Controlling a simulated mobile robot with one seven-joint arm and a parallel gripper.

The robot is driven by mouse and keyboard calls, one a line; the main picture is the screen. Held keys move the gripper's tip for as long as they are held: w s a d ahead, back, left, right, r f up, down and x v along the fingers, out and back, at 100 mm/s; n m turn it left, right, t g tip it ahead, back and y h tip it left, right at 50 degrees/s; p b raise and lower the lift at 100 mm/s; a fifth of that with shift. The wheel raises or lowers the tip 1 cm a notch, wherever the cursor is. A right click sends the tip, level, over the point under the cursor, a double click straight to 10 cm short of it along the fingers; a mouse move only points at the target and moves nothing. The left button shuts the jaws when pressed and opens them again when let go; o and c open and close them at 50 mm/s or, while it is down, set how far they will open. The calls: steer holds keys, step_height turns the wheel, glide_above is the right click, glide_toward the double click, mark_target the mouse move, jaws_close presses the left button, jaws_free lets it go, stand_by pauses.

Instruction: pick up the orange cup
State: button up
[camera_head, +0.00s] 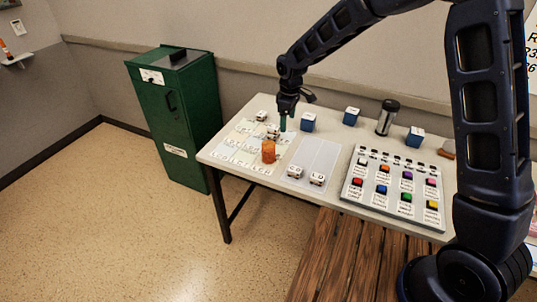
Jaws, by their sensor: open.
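The orange cup (269,151) stands upright on a white printed sheet at the left part of the table. My gripper (284,122) points down above the table, behind and a little to the right of the cup. It is open and apart from the cup. The fingertips are small and dark in this view, with a greenish piece showing at their lower end.
A green cabinet (182,115) stands left. A slatted wooden bench (345,262) is in front.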

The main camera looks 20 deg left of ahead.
steer(key=n, duration=0.2)
glide_toward(269, 152)
steer(key=w+f, duration=0.1)
steer(key=w, duration=0.1)
steer(key=f, duration=0.3)
steer(key=a+f, duration=0.1)
steer(key=f, duration=0.2)
steer(key=shift+a+f, duration=0.1)
steer(key=shift+w+a+f, duration=0.1)
steer(key=shift+w+f, duration=0.1)
steer(key=shift+f, duration=1.15)
steer(key=shift+w+a+f, duration=0.1)
steer(key=shift+w+f, duration=0.05)
steer(key=shift+f, duration=1.2)
steer(key=c, duration=1)
steer(key=shift+c, duration=0.2)
steer(key=shift+r, duration=0.1)
